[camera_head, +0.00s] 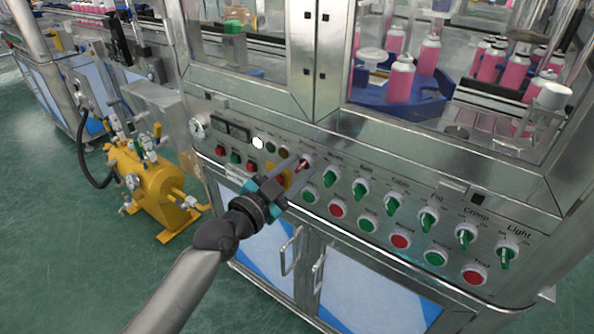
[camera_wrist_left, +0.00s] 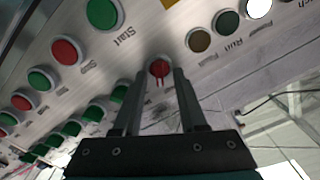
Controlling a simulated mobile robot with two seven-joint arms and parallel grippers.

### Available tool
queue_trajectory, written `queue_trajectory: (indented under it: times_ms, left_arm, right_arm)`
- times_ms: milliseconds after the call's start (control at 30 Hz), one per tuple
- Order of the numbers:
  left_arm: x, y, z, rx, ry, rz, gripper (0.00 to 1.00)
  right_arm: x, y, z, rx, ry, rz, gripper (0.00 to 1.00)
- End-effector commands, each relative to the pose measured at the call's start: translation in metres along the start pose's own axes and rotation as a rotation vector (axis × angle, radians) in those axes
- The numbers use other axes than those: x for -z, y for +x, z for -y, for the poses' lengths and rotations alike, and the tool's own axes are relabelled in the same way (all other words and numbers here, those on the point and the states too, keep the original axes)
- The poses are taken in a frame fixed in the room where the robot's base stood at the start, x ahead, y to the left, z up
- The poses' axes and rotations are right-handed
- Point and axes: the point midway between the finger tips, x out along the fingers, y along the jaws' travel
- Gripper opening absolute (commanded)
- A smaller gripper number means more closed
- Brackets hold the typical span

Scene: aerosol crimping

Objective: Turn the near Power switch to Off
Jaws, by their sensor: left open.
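The near Power switch is a small red rotary knob (camera_head: 303,164) on a white round base, at the left end of a row of green knobs on the steel panel. In the left wrist view the red knob (camera_wrist_left: 159,69) shows between and just past my fingertips. My left gripper (camera_head: 295,170) is open, its two fingers reaching toward the knob. In the left wrist view the gripper (camera_wrist_left: 160,80) has a finger on each side of the knob; contact is not clear. The knob's label is too small to read. My right gripper is out of view.
Green rotary knobs (camera_head: 360,188) run right along the panel, with green and red push buttons (camera_head: 337,208) below. A white lamp (camera_head: 258,143) and a yellow plate are close to my left gripper. A door handle (camera_head: 291,250) juts out below. A yellow tank (camera_head: 150,185) stands left.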

Motion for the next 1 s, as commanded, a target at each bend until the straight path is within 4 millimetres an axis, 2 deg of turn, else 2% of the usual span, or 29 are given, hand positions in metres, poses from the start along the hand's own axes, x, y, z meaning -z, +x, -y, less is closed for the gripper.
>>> queue_trajectory:
  times_ms: [200, 567, 1000]
  left_arm:
    - [-0.0001, 0.0001, 0.0002, 0.0, 0.0, 0.0, 0.41]
    - [-0.0003, -0.0002, 0.0, 0.0, 0.0, 0.001, 0.01]
    - [-0.0004, -0.0003, 0.0, 0.0, 0.0, 0.001, 0.0]
  right_arm:
    - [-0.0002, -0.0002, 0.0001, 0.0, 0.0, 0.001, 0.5]
    - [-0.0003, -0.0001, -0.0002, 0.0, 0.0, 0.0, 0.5]
    - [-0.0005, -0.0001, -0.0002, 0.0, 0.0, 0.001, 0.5]
